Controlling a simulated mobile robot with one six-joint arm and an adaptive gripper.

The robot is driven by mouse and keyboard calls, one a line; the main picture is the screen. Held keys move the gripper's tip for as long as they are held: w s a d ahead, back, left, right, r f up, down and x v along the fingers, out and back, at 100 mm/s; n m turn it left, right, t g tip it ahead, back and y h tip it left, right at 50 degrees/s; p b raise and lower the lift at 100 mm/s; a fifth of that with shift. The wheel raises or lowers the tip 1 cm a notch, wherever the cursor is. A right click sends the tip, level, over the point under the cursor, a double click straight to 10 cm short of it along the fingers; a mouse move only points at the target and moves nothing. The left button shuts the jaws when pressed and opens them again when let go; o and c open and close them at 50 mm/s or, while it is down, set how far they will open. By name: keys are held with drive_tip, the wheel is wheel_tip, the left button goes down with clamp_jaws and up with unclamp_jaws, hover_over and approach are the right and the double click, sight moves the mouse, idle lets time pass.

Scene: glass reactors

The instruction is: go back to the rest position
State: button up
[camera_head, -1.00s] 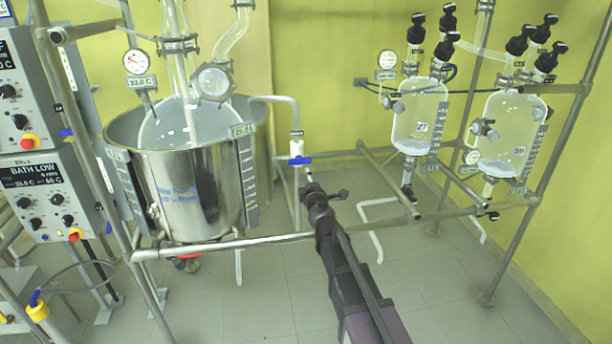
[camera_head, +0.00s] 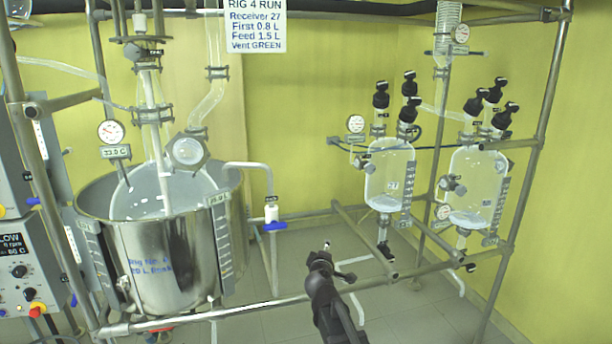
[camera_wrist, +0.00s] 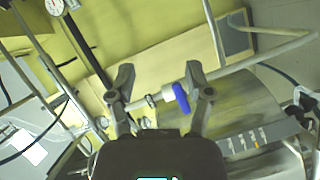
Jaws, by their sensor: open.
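My gripper (camera_head: 330,262) is in the lower middle of the head view, in front of the horizontal front rail and right of the steel bath. In the wrist view my gripper (camera_wrist: 158,80) shows two dark fingers spread apart, with nothing held. Between and beyond the fingers is a pipe with a blue-handled valve (camera_wrist: 181,97). The same blue-handled valve (camera_head: 274,226) shows in the head view, left of my gripper. I cannot tell the exact distance between valve and fingers, but the gripper looks apart from it.
The steel bath (camera_head: 165,262) with a glass vessel stands at left, beside control boxes (camera_head: 18,262). Two glass receivers, 27 (camera_head: 388,178) and a second (camera_head: 473,190), hang at right. The front rail (camera_head: 270,306) and posts frame the rig. A sign (camera_head: 256,26) hangs above.

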drive_tip(key=s+d+f+m+g+h+p, duration=0.2)
drive_tip(key=s+d+f+m+g, duration=0.1)
drive_tip(key=s+d+m+g, duration=0.3)
drive_tip(key=s+d+f+m+g+h+p, duration=0.1)
drive_tip(key=s+d+f+m+g+p, duration=0.2)
drive_tip(key=s+d, duration=0.45)
drive_tip(key=s+a+f+m+g+y+p, duration=0.1)
drive_tip(key=s+g, duration=0.6)
drive_tip(key=s, duration=0.7)
drive_tip(key=f+m+y+p, duration=0.1)
drive_tip(key=m+y, duration=0.1)
drive_tip(key=y, duration=0.1)
drive_tip(key=shift+s+a+f+m+y, duration=0.15)
drive_tip(key=shift+s+a+m+y, duration=0.1)
drive_tip(key=shift+m+y, duration=0.15)
drive_tip(key=shift+c, duration=0.6)
drive_tip(key=shift+a, duration=0.15)
